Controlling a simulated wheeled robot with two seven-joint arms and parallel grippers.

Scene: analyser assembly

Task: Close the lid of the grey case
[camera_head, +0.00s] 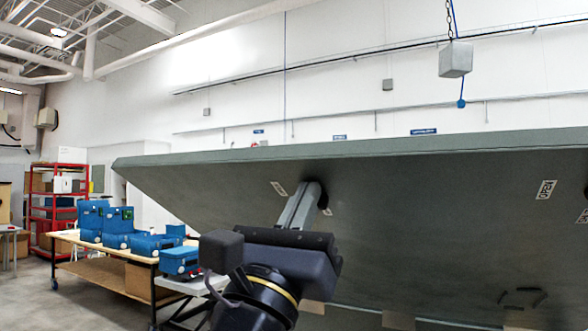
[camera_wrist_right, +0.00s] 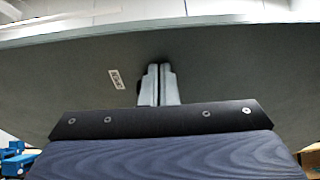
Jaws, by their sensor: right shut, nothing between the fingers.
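The lid of the grey case (camera_head: 430,190) is a large grey-green panel, raised and tilted, filling the middle and right of the head view. Its light front edge runs across the view, and labels show on its inner face. The lid (camera_wrist_right: 220,75) also fills most of the right wrist view. My right gripper (camera_head: 314,192) is shut and empty, with its fingertips at the lid's inner face; I cannot tell whether they touch. In the right wrist view my right gripper (camera_wrist_right: 155,70) shows its two fingers together. The case body is mostly hidden. My left gripper is not in view.
A wooden table (camera_head: 110,252) at the left carries several blue devices (camera_head: 118,222). A red shelf (camera_head: 58,205) stands behind it against the wall. A grey box (camera_head: 455,60) hangs on a chain above the lid at the upper right. Open floor shows at the lower left.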

